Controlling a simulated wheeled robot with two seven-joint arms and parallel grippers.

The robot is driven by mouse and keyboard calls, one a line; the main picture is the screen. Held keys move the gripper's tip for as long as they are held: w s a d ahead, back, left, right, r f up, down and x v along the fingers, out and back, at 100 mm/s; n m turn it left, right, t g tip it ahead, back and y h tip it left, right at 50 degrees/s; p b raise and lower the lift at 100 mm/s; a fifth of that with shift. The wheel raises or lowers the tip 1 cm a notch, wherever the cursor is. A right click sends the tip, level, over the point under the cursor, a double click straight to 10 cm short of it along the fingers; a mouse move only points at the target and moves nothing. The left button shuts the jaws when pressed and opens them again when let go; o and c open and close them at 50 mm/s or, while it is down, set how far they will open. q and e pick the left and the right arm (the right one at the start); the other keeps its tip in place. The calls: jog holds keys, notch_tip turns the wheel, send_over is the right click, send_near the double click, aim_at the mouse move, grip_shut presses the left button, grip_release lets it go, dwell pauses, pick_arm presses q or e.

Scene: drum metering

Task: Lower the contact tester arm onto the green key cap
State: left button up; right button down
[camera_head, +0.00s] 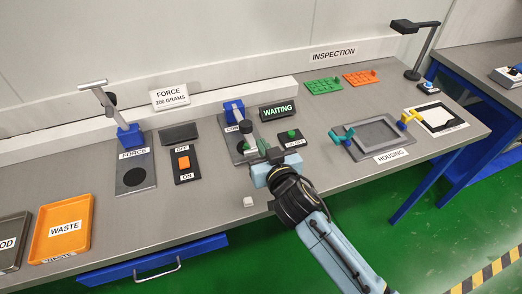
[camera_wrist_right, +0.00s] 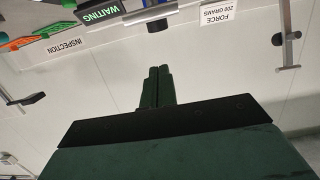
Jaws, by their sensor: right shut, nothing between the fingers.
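The contact tester stands mid-table in the head view, with a blue post (camera_head: 233,107) and a grey arm (camera_head: 246,127) reaching toward the front. A small green piece (camera_head: 251,145), probably the key cap, shows under the arm on the tester's dark base, partly hidden. I cannot tell whether the arm touches it. My right gripper (camera_head: 269,151) is just right of the arm's front end, pointing away from me; contact is unclear. Its two fingers also show in the right wrist view (camera_wrist_right: 157,87), shut together with nothing between them. My left gripper is not in view.
A green WAITING sign (camera_head: 278,111) and an on/off switch with a green knob (camera_head: 291,134) stand right of the tester. The force tester (camera_head: 129,136) is left, past an orange rocker switch (camera_head: 183,162). A small white block (camera_head: 248,202) lies near the front edge.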

jog(key=shift+w+a+f+b, duration=0.2)
jog(key=shift+w+f, duration=0.25)
jog(key=shift+f, duration=0.3)
jog(key=shift+w+a+f+b, duration=0.1)
jog(key=shift+w+f+b, duration=0.1)
jog(key=shift+w+f, duration=0.4)
jog(key=shift+w+a+f+b, duration=0.15)
jog(key=shift+w+f+b, duration=0.1)
jog(key=shift+f, duration=0.65)
jog(key=f+b, duration=0.2)
jog(key=b, duration=0.2)
jog(key=shift+s+f+t+b, duration=0.1)
jog(key=shift+s+t+b, duration=0.1)
jog(key=shift+t+b, duration=0.2)
jog(key=shift+d, duration=0.1)
jog(key=shift+r, duration=0.2)
